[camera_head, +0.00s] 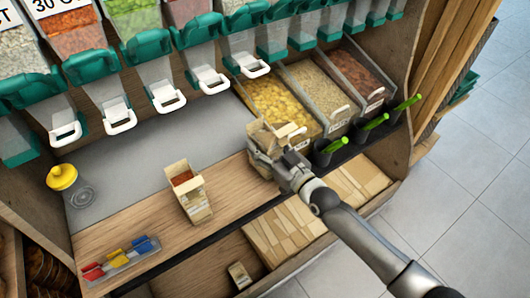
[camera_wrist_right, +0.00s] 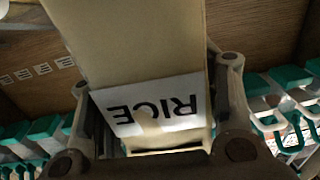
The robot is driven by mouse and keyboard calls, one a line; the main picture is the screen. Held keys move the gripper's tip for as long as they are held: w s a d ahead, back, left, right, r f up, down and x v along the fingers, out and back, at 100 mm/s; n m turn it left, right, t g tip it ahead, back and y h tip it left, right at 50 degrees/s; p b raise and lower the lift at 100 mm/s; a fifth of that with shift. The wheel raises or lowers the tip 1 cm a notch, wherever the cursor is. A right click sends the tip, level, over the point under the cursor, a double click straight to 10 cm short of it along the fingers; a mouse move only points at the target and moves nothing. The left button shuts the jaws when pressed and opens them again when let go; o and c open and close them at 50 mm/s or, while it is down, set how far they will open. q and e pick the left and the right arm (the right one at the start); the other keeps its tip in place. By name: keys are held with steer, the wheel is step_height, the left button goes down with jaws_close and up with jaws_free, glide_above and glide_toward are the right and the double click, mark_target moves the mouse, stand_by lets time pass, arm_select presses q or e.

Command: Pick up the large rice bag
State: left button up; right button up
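The large rice bag (camera_wrist_right: 150,55) is a tan paper bag with a white label reading RICE, upside down in the right wrist view. In the head view the bag (camera_head: 266,137) is at the counter's front edge, before the yellow bin, partly hidden by my gripper. My right gripper (camera_head: 279,160) reaches it from the lower right. In the right wrist view its two fingers (camera_wrist_right: 160,110) flank the bag closely on both sides and appear shut on it. Whether the bag's base touches the counter is hidden. My left gripper is not in view.
Another open paper bag (camera_head: 190,197) with reddish contents stands on the wooden counter (camera_head: 130,215). Colored scoops (camera_head: 120,260) and a yellow-capped jar (camera_head: 63,178) are at left. Green-handled tools (camera_head: 373,122) stand at right. Dispensers hang above; a lower shelf holds flat bags (camera_head: 285,230).

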steer(key=c, duration=0.5)
steer(key=shift+r, duration=0.1)
steer(key=shift+c, duration=0.4)
steer(key=shift+r, duration=0.1)
